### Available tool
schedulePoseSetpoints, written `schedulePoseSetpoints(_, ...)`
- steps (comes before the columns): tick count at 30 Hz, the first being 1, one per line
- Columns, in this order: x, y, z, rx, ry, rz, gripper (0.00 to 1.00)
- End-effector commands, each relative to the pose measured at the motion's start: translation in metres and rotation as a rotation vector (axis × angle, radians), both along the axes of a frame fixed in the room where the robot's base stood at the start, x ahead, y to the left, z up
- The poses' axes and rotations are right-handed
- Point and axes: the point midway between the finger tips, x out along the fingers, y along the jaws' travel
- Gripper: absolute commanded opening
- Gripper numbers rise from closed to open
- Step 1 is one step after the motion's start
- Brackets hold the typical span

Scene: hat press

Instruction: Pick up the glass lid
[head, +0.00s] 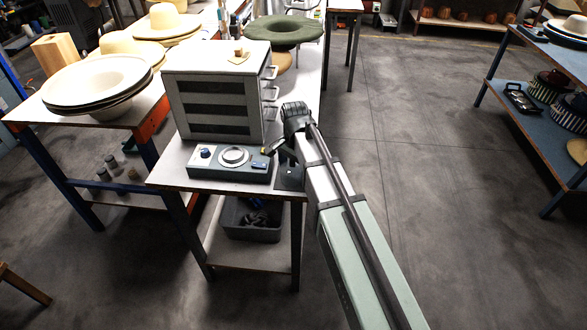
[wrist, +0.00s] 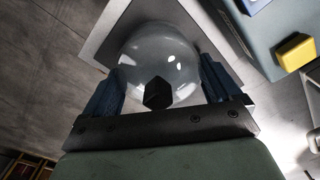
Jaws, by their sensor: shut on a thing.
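The glass lid (wrist: 150,48) is a clear dome with a black faceted knob (wrist: 157,93), in the middle of the wrist view. My gripper (wrist: 162,66) has a blue finger on either side of the lid and is shut on it. A grey square plate (wrist: 105,38) shows beneath and around the lid. I cannot tell whether the lid touches the plate. In the head view my gripper (head: 279,148) is at the right front corner of the workbench, above the dark plate (head: 288,181). The lid cannot be made out there.
A blue-grey control box (head: 222,166) with a round dial stands just left of my gripper. A grey drawer cabinet (head: 212,100) with open side handles stands behind it, with a green hat (head: 284,29) further back. Bare floor (head: 400,130) lies to the right.

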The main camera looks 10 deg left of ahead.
Motion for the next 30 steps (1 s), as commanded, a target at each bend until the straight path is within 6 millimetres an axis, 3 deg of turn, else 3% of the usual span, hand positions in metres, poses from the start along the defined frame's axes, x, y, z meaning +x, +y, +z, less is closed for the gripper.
schedulePoseSetpoints(5, 0.001, 0.000, 0.012, 0.000, -0.001, 0.000, 0.60)
schedulePoseSetpoints(16, 0.001, 0.000, 0.069, 0.001, -0.002, 0.000, 0.60)
schedulePoseSetpoints(23, 0.000, 0.001, 0.093, 0.000, 0.000, 0.001, 0.60)
schedulePoseSetpoints(26, -0.002, 0.007, 0.097, 0.000, 0.000, 0.011, 0.60)
schedulePoseSetpoints(30, -0.012, 0.032, 0.100, 0.000, 0.000, 0.050, 0.60)
